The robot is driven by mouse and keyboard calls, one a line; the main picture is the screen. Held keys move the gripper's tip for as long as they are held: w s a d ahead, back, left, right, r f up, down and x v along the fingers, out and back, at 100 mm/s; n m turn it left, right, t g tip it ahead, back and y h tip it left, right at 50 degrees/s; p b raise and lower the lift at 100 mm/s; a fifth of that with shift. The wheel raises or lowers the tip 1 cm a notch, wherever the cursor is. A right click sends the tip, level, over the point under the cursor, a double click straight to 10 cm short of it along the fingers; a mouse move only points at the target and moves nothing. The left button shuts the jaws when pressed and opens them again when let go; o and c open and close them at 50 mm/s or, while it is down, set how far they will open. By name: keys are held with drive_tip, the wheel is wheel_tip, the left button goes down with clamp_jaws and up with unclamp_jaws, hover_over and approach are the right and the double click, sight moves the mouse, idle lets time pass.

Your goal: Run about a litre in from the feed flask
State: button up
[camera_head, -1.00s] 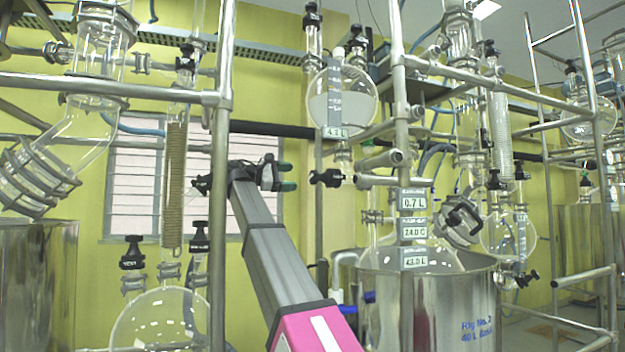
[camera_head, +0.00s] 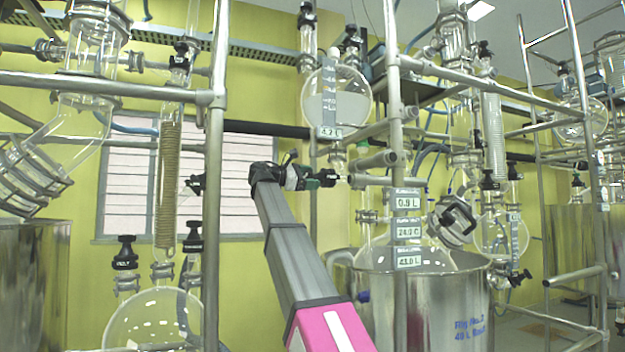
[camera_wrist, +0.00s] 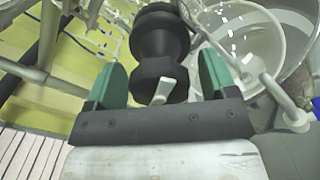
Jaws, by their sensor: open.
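The feed flask (camera_head: 352,103) is a round glass vessel high on the frame, part-filled with pale liquid, its tag (camera_head: 328,132) reading about 4.2 L. Below it is a black valve knob (camera_head: 328,177). My gripper (camera_head: 312,180) is at this knob. In the wrist view my open gripper (camera_wrist: 163,78) has its green-padded fingers on either side of the black knob (camera_wrist: 160,40), which has a pale lever mark; contact is unclear. The reactor (camera_head: 428,257) sits in a steel bath below right. Its upper display (camera_head: 408,201) reads 0.9 L.
A steel upright (camera_head: 396,100) and rails stand right of my gripper. Another upright (camera_head: 213,200) stands left of my arm, beside a coil condenser (camera_head: 168,185) and a round flask (camera_head: 155,320). The steel bath (camera_head: 430,305) fills the lower right.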

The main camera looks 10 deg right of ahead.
drive_tip(key=shift+w+d, duration=0.1)
drive_tip(key=shift+d, duration=0.5)
drive_tip(key=c, duration=0.9)
drive_tip(key=shift+m, duration=0.3)
